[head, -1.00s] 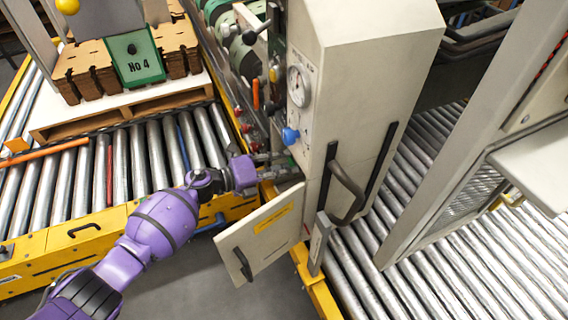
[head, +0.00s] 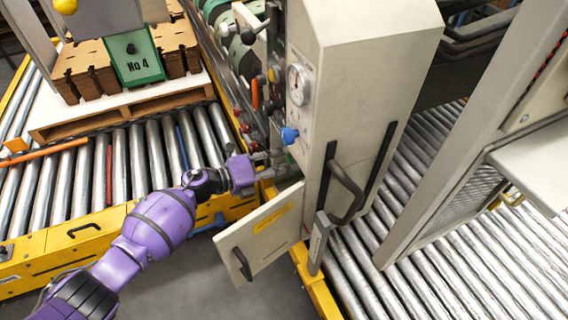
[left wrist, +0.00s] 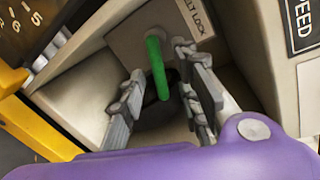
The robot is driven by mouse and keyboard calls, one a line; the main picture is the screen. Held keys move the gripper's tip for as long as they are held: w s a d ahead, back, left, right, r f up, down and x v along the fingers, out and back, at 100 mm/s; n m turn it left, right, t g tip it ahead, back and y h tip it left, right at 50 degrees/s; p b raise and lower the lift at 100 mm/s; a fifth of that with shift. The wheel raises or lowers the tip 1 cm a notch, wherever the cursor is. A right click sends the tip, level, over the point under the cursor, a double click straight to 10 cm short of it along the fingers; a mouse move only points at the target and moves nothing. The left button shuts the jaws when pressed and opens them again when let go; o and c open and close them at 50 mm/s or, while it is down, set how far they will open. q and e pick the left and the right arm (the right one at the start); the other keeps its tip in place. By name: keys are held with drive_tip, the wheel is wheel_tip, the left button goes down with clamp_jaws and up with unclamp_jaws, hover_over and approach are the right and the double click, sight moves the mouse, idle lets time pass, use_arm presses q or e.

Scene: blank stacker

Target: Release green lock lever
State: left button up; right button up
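The green lock lever (left wrist: 158,68) stands out from a grey recessed panel (left wrist: 125,40) in the left wrist view, beside a label ending in "LT LOCK". My left gripper (left wrist: 162,78) is open, with one grey finger on each side of the lever. Gaps show between the lever and both fingers. In the head view my left gripper (head: 270,162) reaches into the side of the beige cabinet (head: 365,70), where the lever is hidden. My right gripper is not in view.
An open cabinet door (head: 262,230) with a black handle hangs just below the gripper. A blue knob (head: 290,135) and a gauge (head: 298,85) sit above it. Roller conveyors (head: 120,160) lie left and right. A pallet (head: 120,108) with stacked brown blanks stands at the left.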

use_arm(q)
drive_tip(key=v, duration=1.1)
drive_tip(key=shift+a, duration=0.2)
drive_tip(key=shift+s, duration=0.1)
